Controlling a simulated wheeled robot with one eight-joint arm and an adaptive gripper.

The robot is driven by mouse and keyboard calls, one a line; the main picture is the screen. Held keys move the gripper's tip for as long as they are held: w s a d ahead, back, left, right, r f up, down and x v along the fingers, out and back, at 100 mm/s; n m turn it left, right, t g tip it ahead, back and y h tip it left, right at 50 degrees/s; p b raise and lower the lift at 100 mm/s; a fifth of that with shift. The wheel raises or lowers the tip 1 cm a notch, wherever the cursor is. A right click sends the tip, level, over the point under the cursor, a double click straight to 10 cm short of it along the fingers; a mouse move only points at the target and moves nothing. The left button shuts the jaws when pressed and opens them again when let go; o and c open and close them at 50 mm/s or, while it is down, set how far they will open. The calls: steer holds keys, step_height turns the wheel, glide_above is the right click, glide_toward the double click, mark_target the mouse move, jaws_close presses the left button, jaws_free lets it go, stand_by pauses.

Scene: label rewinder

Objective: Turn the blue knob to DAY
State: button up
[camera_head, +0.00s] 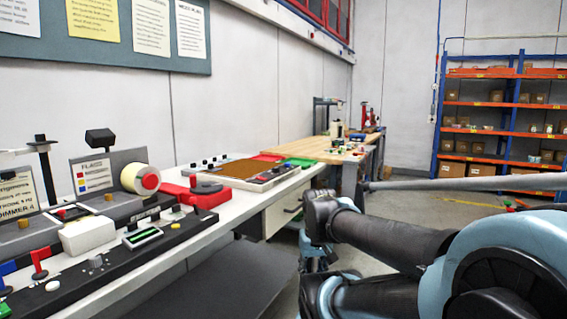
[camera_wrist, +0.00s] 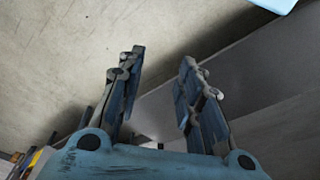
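The black control panel (camera_head: 125,262) lies along the front of the white bench at the left in the head view. It carries a red lever (camera_head: 39,264), a grey knob (camera_head: 95,262), a white button (camera_head: 52,286) and a small green display (camera_head: 142,237). A blue block (camera_head: 8,268) shows at the left edge; I cannot tell what it is. My gripper (camera_wrist: 162,57) is open and empty in the wrist view, with its fingers apart over a pale surface. It touches none of these controls.
A label roll (camera_head: 139,179) and a red device (camera_head: 190,194) stand on the white bench (camera_head: 236,202). A tray with a brown surface (camera_head: 243,170) lies further along. A wooden table (camera_head: 318,148) and orange-blue shelves (camera_head: 490,133) stand beyond. Open floor (camera_head: 420,210) lies right of the bench.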

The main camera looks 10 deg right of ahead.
steer(key=shift+w+d, duration=0.25)
steer(key=shift+w, duration=0.05)
steer(key=shift+o, duration=1.4)
step_height(320, 180, up, 38)
steer(key=r+m+g, duration=0.1)
steer(key=m+g, duration=0.1)
steer(key=m, duration=0.8)
glide_above(287, 165)
steer(key=w, duration=0.2)
steer(key=f, duration=1.7)
steer(key=shift+s+d+f, duration=0.1)
steer(key=shift+d+f, duration=0.15)
steer(key=shift+f, duration=0.1)
